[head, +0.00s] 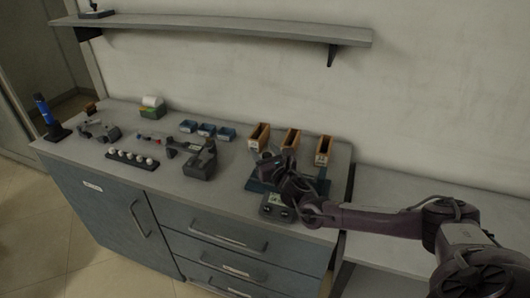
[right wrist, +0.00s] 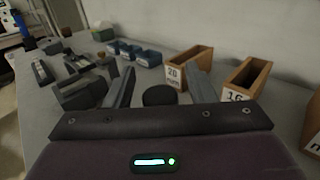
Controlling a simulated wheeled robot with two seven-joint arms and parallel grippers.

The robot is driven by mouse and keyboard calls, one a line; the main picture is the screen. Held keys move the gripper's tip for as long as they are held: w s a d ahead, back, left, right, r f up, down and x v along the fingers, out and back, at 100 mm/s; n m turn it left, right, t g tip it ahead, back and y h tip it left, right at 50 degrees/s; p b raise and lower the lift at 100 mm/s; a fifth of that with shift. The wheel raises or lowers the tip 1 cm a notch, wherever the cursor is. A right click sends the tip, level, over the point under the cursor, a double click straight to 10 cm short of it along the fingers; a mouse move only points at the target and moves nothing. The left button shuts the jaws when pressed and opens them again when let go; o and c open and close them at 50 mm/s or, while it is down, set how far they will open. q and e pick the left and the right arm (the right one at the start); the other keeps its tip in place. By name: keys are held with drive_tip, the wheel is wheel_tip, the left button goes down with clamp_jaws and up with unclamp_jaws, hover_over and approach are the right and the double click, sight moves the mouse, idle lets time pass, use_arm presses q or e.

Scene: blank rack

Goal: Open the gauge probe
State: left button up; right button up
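My right gripper (head: 272,164) is over the dark blue plate (head: 322,187) near the bench's right end and hides part of it. In the right wrist view its two fingers (right wrist: 161,75) stand wide apart. A dark round piece (right wrist: 159,95) shows between them, with no visible contact. A small grey unit with a display and dark knobs (head: 276,206) sits at the front edge, below the gripper. A grey stand-like device (head: 200,162) is to the left and also shows in the right wrist view (right wrist: 82,92). I cannot tell which part is the gauge probe. My left gripper is out of view.
Several orange-brown bins (head: 259,136) with number labels stand behind the gripper. Blue trays (head: 206,130), a rack of white balls (head: 132,158) and a blue upright tool (head: 43,112) are further left. A shelf (head: 220,27) hangs above.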

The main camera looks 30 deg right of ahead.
drive_tip(key=s, duration=0.2)
drive_tip(key=s+b, duration=0.1)
drive_tip(key=s, duration=0.4)
drive_tip(key=shift+s+a+f, duration=0.1)
drive_tip(key=shift+a, duration=0.15)
drive_tip(key=shift+s, duration=0.3)
